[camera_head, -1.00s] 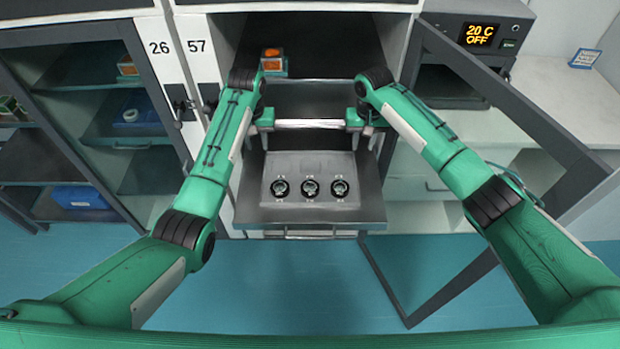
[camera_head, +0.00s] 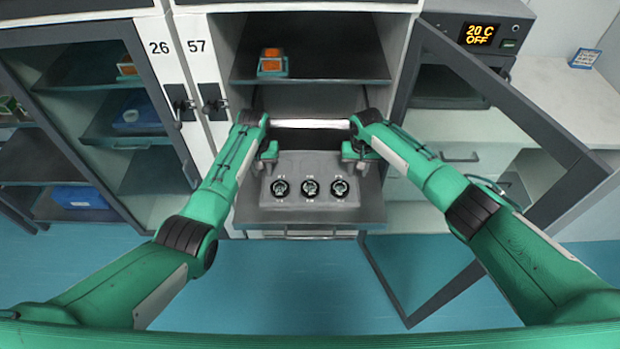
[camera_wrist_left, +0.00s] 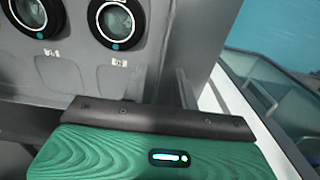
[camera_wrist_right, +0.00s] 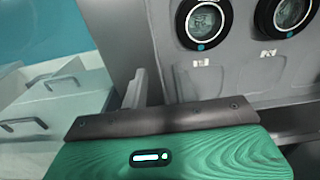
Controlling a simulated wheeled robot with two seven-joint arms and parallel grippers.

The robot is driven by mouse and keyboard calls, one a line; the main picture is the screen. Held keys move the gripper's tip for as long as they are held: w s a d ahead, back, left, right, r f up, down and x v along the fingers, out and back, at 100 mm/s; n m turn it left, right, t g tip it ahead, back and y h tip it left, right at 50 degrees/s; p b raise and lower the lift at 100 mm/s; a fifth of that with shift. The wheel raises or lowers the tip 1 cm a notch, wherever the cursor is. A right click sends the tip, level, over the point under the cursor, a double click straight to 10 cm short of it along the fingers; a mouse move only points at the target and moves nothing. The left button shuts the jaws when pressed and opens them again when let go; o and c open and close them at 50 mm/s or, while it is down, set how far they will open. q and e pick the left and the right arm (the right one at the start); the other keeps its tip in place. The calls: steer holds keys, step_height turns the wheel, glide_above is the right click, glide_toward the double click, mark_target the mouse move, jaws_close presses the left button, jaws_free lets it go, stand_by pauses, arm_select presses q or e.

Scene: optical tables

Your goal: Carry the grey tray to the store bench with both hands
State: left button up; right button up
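The grey tray (camera_head: 312,164) lies flat in the lower part of cabinet 57, holding a row of three round black-rimmed pieces (camera_head: 310,188). My left gripper (camera_head: 268,154) is at its far left corner and my right gripper (camera_head: 352,154) at its far right corner, both low beside it. In the left wrist view, the tray (camera_wrist_left: 75,72) and two round pieces show past my wrist. The right wrist view shows the tray (camera_wrist_right: 235,72) from the other side. My wrist housings hide much of both grippers, so their closure and any contact are unclear.
A pull-out shelf (camera_head: 310,215) bears the tray. Above, an upper shelf (camera_head: 335,66) holds a small orange-topped block (camera_head: 272,62). An open glazed door (camera_head: 510,85) stands right of my right arm. Glazed cabinet 26 (camera_head: 160,90) is at left. Blue floor (camera_head: 300,280) in front looks clear.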

arm_select(q)
steer(key=shift+f, duration=0.7)
arm_select(e)
steer(key=shift+f, duration=0.75)
arm_select(q)
jaws_close()
arm_select(e)
jaws_close()
